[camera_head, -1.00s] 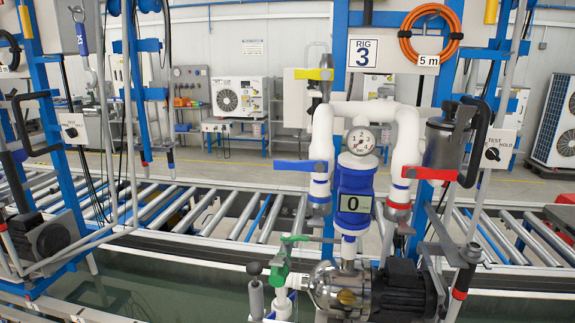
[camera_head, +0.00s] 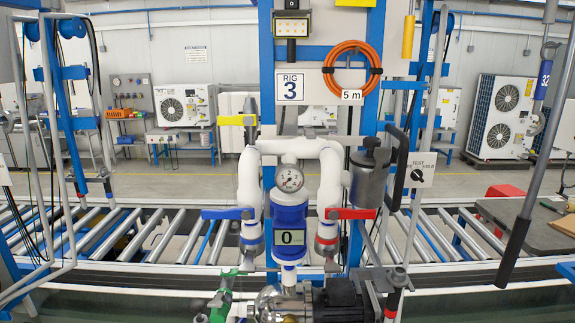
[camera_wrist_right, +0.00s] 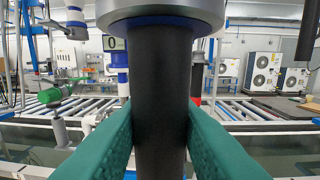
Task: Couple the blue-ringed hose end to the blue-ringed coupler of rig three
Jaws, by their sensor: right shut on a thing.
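Rig three (camera_head: 290,150) stands mid-picture in the head view, with two white pipes. The blue-ringed coupler (camera_head: 252,243) is at the foot of its left pipe, by the blue lever (camera_head: 227,213). In the right wrist view, my right gripper (camera_wrist_right: 160,140) has its green fingers shut on the black sleeve of an upright hose end (camera_wrist_right: 160,75). A thin blue ring shows under its wide grey collar, whose top is cut off. The hose end stands in front of the rig, right of the meter (camera_wrist_right: 116,45), apart from the coupler in the picture. My left gripper is not in view.
The red lever (camera_head: 350,213) and red-ringed coupler (camera_head: 326,243) are on the rig's right pipe. A red-ringed black hose end (camera_head: 393,303) hangs at lower right. A green valve (camera_head: 222,298) and dark pump (camera_head: 338,298) sit below. A roller conveyor (camera_head: 150,235) runs behind.

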